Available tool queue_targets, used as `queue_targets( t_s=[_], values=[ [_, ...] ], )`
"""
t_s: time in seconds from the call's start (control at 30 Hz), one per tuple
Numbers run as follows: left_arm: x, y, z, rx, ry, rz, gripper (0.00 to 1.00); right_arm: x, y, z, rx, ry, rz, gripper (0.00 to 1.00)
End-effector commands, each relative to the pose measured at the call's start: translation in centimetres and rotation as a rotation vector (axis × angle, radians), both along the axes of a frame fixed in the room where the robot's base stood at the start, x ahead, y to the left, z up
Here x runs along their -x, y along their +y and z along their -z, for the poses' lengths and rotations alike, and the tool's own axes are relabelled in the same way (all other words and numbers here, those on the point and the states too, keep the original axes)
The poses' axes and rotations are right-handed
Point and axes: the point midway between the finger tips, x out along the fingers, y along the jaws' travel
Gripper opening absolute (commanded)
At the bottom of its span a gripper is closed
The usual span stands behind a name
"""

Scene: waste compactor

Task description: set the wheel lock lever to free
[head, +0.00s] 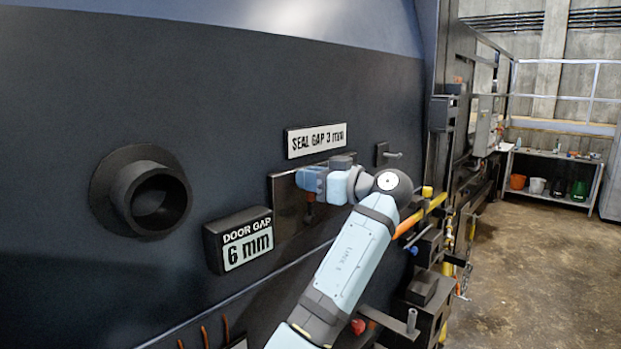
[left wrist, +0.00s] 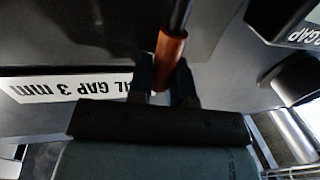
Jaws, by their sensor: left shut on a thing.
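A lever with an orange-red grip and a dark rod shows in the left wrist view (left wrist: 171,48); I take it for the wheel lock lever. In the head view a small reddish part of it (head: 309,209) shows below my gripper, in front of a dark plate (head: 286,215) on the machine wall. My left gripper (left wrist: 162,75) is shut on the orange-red grip, with one dark finger on each side. In the head view the left gripper (head: 310,179) covers most of the lever. No lock or free marking is readable. My right gripper is out of view.
A "DOOR GAP 6 mm" box (head: 240,241) sits left of the plate, and a "SEAL GAP 3 mm" sign (head: 316,140) above it. A round port (head: 143,190) sticks out at left. Pipes and fittings (head: 430,250) crowd the right. Open floor (head: 540,265) lies beyond.

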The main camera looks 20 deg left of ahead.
Motion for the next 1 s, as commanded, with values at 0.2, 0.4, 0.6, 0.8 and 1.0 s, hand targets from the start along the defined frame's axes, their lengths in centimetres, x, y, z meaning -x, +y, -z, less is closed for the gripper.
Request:
queue_targets(
  t_s=[0.2, 0.4, 0.6, 0.8, 1.0],
  values=[
    [0.3, 0.1, 0.4, 0.01, -0.029, 0.0, 0.0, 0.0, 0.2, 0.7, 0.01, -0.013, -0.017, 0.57],
    [1.2, 0.3, 0.9, 0.046, -0.123, 0.002, 0.0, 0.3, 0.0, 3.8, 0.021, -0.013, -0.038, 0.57],
    [2.5, 0.8, 1.3, 0.097, -0.264, 0.002, 0.0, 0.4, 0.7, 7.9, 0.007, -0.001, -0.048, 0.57],
    [3.7, 1.3, 1.5, 0.145, -0.399, 0.0, 0.0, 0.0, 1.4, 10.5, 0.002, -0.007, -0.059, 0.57],
    [4.5, 1.5, 1.7, 0.182, -0.503, 0.001, 0.0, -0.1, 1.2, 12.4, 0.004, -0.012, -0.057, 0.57]
  ],
)
